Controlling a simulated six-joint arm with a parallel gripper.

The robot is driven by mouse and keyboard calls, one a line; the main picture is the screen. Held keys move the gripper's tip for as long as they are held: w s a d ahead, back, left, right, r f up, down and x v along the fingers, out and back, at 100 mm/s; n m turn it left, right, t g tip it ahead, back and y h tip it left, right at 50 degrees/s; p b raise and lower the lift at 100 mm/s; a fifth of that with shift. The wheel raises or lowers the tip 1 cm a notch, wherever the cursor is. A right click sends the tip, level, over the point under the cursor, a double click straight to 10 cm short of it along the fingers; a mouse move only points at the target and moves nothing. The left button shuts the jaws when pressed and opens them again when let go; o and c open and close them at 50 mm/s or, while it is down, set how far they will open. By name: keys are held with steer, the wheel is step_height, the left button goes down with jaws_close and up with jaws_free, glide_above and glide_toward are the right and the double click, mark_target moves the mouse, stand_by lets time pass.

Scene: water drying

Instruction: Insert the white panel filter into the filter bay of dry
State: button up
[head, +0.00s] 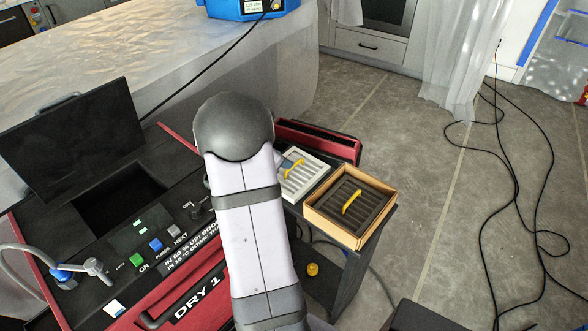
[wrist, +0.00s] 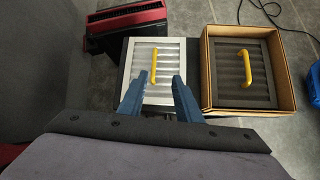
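The white panel filter (head: 312,168) has a grey slatted face and a yellow handle. It lies flat on the dark cart beside the dryer. In the wrist view the filter (wrist: 172,47) is ahead of my gripper (wrist: 157,80), whose blue fingers are apart and empty. The yellow handle (wrist: 153,66) stands near the fingertips, roughly between their lines; I cannot tell the height gap. In the head view my arm hides most of the gripper. The dryer (head: 180,318), labelled DRY 1, has a dark open bay (head: 118,197) below a raised black lid (head: 72,130).
A dark filter (head: 344,203) with a yellow handle sits in an open cardboard box (head: 318,213) to the right of the white filter. The dryer's top has buttons (head: 155,245) and a hose fitting (head: 92,267). Black cables (head: 517,190) lie on the floor at right.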

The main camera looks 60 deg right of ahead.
steer(key=w+d+f+n, duration=0.1)
glide_toward(294, 169)
steer(key=shift+s+d+r, duration=0.15)
steer(key=shift+d+r, duration=0.05)
steer(key=shift+d, duration=0.2)
steer(key=shift+s+d+r, duration=0.15)
steer(key=shift+d+r, duration=0.05)
steer(key=shift+d, duration=0.25)
steer(key=shift+p+x, duration=0.35)
steer(key=shift+x, duration=1.35)
steer(key=shift+d+f, duration=0.4)
steer(key=shift+f, duration=0.45)
jaws_close()
